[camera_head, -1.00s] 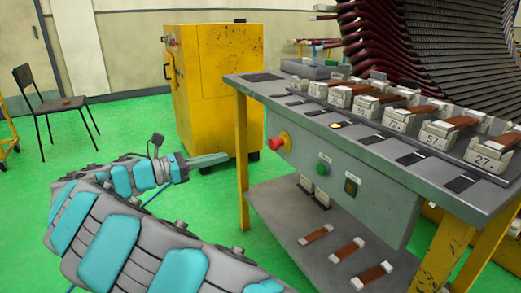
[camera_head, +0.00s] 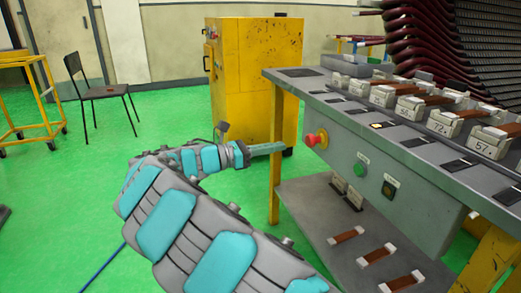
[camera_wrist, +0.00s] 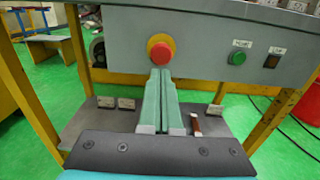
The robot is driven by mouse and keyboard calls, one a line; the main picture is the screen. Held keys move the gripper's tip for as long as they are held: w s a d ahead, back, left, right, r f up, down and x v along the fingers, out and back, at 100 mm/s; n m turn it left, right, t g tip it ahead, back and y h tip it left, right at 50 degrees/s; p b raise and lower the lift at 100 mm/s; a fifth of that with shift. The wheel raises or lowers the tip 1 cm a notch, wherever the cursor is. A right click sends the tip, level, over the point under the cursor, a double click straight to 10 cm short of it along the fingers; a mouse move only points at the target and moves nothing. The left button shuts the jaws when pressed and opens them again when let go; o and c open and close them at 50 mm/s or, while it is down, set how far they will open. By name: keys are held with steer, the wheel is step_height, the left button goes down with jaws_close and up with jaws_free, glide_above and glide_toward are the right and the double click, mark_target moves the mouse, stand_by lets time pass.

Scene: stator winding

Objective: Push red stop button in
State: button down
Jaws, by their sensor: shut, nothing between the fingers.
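The red stop button (camera_head: 314,139) sticks out of the grey control panel on the front of the workbench, at the panel's left end. It has a yellow collar. In the wrist view the red button (camera_wrist: 160,51) is just beyond and above my gripper's fingertips. My gripper (camera_head: 283,147) is shut, with its green fingers together and empty. The shut fingers (camera_wrist: 161,72) also fill the lower middle of the wrist view. In the head view the tips are left of the button, with a gap. In the wrist view I cannot tell how large the gap is.
A green button (camera_head: 361,170) and a dark switch (camera_head: 389,188) sit right of the red one. A yellow bench leg (camera_head: 276,160) stands close to my gripper. A lower shelf (camera_head: 325,225) holds several copper-coloured pieces. A yellow cabinet (camera_head: 252,80) stands behind.

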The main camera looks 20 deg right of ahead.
mark_target(307, 141)
steer(key=d, duration=0.6)
steer(key=shift+w+d, duration=0.1)
steer(key=shift+d, duration=0.25)
